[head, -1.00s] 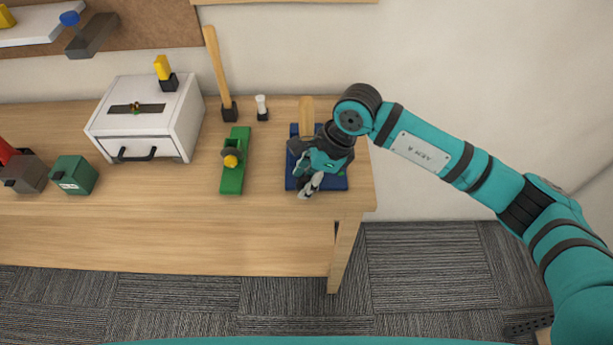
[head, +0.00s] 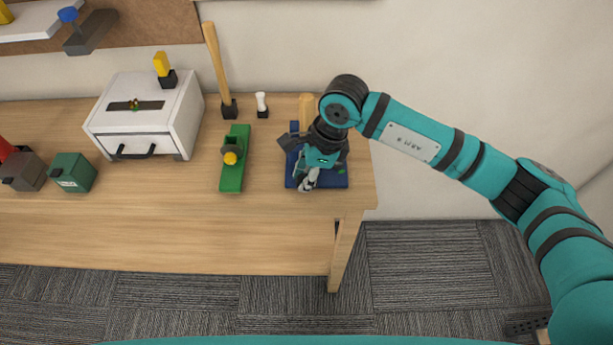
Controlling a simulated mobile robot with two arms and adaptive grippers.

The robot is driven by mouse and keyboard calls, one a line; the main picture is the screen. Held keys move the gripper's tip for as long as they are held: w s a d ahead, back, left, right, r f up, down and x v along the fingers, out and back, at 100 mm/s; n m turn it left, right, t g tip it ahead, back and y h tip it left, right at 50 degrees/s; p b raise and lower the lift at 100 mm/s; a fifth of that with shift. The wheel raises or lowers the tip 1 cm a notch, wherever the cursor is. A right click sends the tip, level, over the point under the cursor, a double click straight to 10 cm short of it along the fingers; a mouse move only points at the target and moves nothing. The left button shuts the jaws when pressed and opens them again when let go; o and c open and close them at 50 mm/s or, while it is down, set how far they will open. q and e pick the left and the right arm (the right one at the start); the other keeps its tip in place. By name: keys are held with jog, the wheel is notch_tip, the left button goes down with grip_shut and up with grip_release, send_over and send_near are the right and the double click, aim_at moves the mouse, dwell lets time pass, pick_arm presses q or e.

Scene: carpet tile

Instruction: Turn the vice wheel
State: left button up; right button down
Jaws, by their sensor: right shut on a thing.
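The vice appears to be the blue-based fixture (head: 338,183) at the right end of the workbench, with a light wooden piece (head: 306,104) standing up at its back. My right gripper (head: 308,181) is over this base, reaching down from the right. It is shut on a part there, apparently the vice wheel, which the fingers and wrist hide almost fully. Most of the vice body is also hidden behind my wrist. My left gripper is not in view.
On the wooden workbench (head: 150,235), left of the vice, are a green fixture (head: 232,180) with a yellow-tipped knob, a white drawer box (head: 140,115), a wooden-handled tool (head: 217,65) and a dark green box (head: 74,173). The bench front is clear.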

jog(key=h+b, duration=0.3)
jog(key=shift+a+f+h, duration=0.15)
jog(key=shift+a+h, duration=0.15)
jog(key=shift+a, duration=0.05)
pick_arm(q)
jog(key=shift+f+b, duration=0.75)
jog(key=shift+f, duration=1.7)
pick_arm(e)
jog(key=shift+a+h, duration=0.1)
jog(key=shift+h, duration=0.9)
jog(key=c, duration=1.2)
grip_release()
jog(key=shift+c, duration=0.2)
jog(key=v, duration=1.2)
jog(key=shift+a, duration=0.15)
